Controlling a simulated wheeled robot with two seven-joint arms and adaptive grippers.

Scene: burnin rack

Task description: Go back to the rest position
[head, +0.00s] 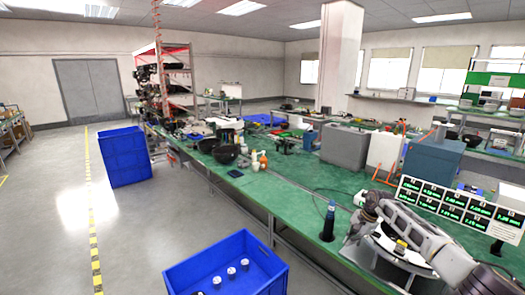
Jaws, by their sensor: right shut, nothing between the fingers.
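My right arm comes in from the lower right over the green table. My right gripper (360,198) is at the arm's far end, low over the table beside the display panel. It is shut and empty. Part of it is hard to make out against my arm links. My left gripper is out of the picture.
A round white-topped fixture (378,262) lies under my right arm. A display panel (447,206) with green readings stands behind it. A dark bottle-like object (328,222) stands to the left. A blue crate (180,275) below holds several small cylinders. The green tabletop (285,212) is clear left of the bottle.

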